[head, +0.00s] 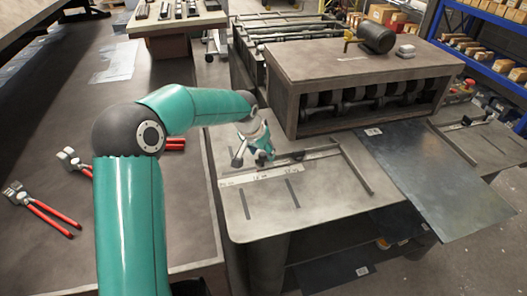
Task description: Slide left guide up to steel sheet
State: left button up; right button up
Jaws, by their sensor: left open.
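The left guide (356,169) is a thin metal bar on the infeed table, with a crosspiece reaching left from its far end. The steel sheet (447,178) is a flat, dark grey plate right of the guide, its far end at the machine and its near end past the table's front edge. A strip of bare table separates guide and sheet. My left gripper (256,153) is open over the left part of the table, near the left end of the crosspiece. Whether it touches the crosspiece is hard to tell. My right gripper is out of view.
The forming machine (350,62) stands behind the table (300,215), which carries a ruler strip (262,177) and slots. Another guide (455,143) lies right of the sheet. A bench with red-handled tools (45,215) is at left, blue shelving (480,22) at back right.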

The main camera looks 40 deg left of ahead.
pick_arm(q)
jog(key=shift+w+f, duration=0.1)
jog(key=shift+f, duration=0.3)
jog(key=shift+c, duration=0.2)
grip_shut()
